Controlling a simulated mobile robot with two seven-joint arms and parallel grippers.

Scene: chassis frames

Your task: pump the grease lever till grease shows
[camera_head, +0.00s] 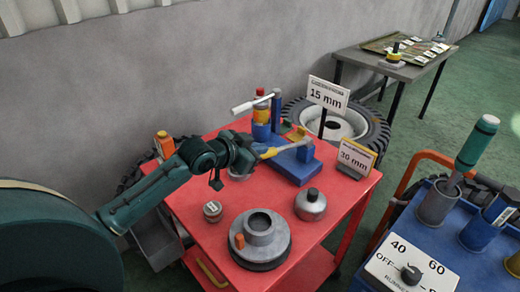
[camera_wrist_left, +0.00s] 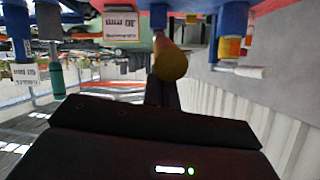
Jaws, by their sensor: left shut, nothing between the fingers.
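The blue grease unit (camera_head: 295,165) stands on the red cart. A lever with a yellow grip (camera_head: 270,153) reaches from its post toward my left gripper. My left gripper (camera_head: 252,158) is shut and empty at the grip's near end. In the left wrist view the round yellow grip end (camera_wrist_left: 170,65) is just beyond the shut dark fingers (camera_wrist_left: 161,92); I cannot tell whether they touch. I cannot make out any grease. My right gripper is not in view.
On the red cart (camera_head: 185,203) are a grey flanged hub (camera_head: 259,240), a metal pot (camera_head: 310,205), a small round tin (camera_head: 212,211) and a "30 mm" sign (camera_head: 356,158). A "15 mm" sign (camera_head: 328,94) stands behind. A blue unit with a dial (camera_head: 411,274) is at right.

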